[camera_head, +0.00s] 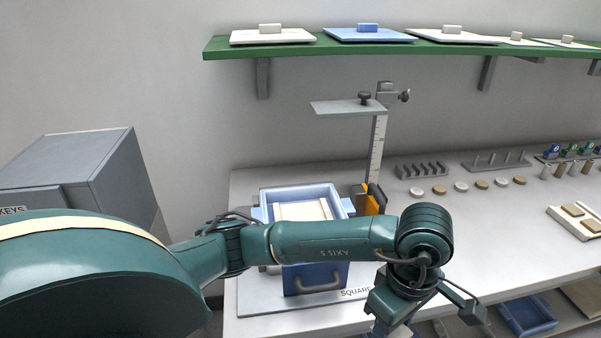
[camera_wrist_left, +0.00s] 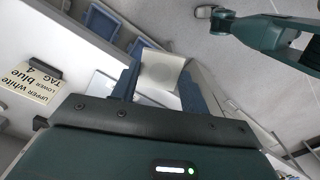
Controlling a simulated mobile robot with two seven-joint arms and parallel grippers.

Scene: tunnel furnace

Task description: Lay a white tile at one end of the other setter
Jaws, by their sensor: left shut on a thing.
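My left gripper (camera_wrist_left: 160,64) is shut on a pale, whitish tile (camera_wrist_left: 161,70) with a faint round mark, held between its two blue fingers in the left wrist view. In the head view my left arm crosses the middle and bends down at the right; its fingers and the tile are not clear there. A pale setter (camera_head: 567,226) with two tan tiles lies on the bench at the far right. I cannot tell if another setter is in view. My right arm seems to show at the top right of the left wrist view; its jaw state is unclear.
A blue box (camera_head: 262,201) with a pale board inside stands behind my left arm. A measuring stand (camera_head: 378,150) rises behind it. Several round discs and racks line the bench's back. A green shelf (camera_head: 215,46) holds lidded plates. A sign (camera_wrist_left: 35,82) shows in the wrist view.

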